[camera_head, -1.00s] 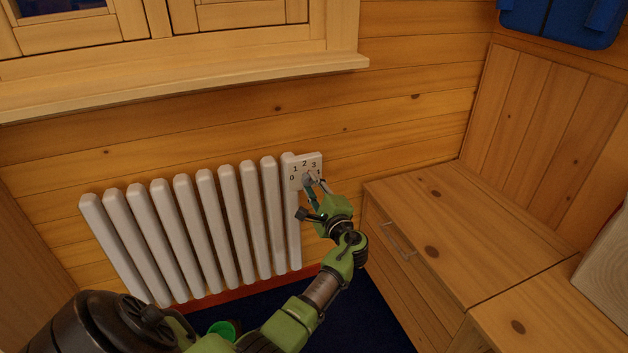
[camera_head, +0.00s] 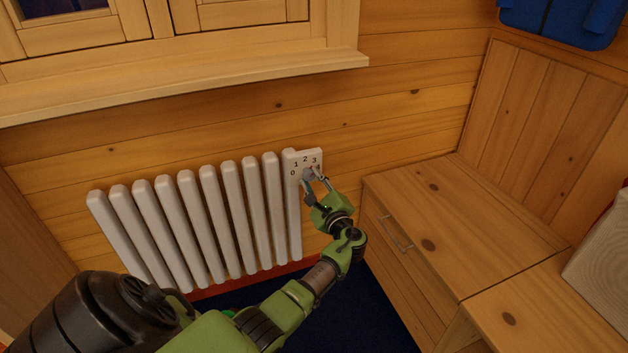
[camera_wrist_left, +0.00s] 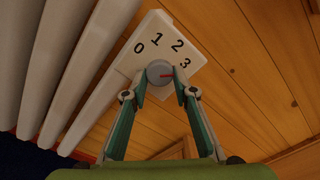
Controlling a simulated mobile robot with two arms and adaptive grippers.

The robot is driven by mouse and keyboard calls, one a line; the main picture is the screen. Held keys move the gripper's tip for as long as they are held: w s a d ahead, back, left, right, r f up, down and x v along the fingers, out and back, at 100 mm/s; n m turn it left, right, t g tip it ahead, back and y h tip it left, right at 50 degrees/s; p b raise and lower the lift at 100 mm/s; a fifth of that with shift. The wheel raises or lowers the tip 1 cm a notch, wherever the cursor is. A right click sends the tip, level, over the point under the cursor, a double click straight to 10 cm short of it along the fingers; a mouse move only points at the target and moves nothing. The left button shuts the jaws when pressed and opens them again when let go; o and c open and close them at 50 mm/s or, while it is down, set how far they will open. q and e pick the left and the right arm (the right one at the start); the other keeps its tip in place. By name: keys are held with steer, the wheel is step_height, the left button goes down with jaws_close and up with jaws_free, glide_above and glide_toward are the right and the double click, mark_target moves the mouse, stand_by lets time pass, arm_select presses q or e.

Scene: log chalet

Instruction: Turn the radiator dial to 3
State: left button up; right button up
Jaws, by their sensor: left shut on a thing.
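The radiator dial is a small round grey knob (camera_wrist_left: 158,70) with a red mark, on a white plate (camera_head: 296,157) at the radiator's upper right end. The plate carries black numbers, with 0 to 3 readable in the left wrist view. The red mark points right, close to the 3 and slightly below it. My left gripper (camera_head: 312,177) reaches the plate from below. In the left wrist view its two fingertips (camera_wrist_left: 159,78) are shut on the dial from both sides. The fingers hide part of the plate near the 3. My right gripper is not in view.
The white ribbed radiator (camera_head: 210,215) stands against the log wall left of the plate. A wooden window sill (camera_head: 190,75) juts out above. A wooden bench with a drawer (camera_head: 455,215) stands close on the right. Dark blue floor (camera_head: 350,315) lies below.

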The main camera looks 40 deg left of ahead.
arm_select(q)
steer(key=o, duration=1)
steer(key=shift+w+r, duration=0.15)
steer(key=shift+r, duration=0.15)
steer(key=shift+o, duration=0.4)
steer(key=shift+f, duration=0.15)
steer(key=shift+d+f, duration=0.15)
steer(key=shift+d, duration=0.05)
steer(key=v, duration=1.1)
steer(key=shift+s+d, duration=0.2)
steer(key=shift+s, duration=0.05)
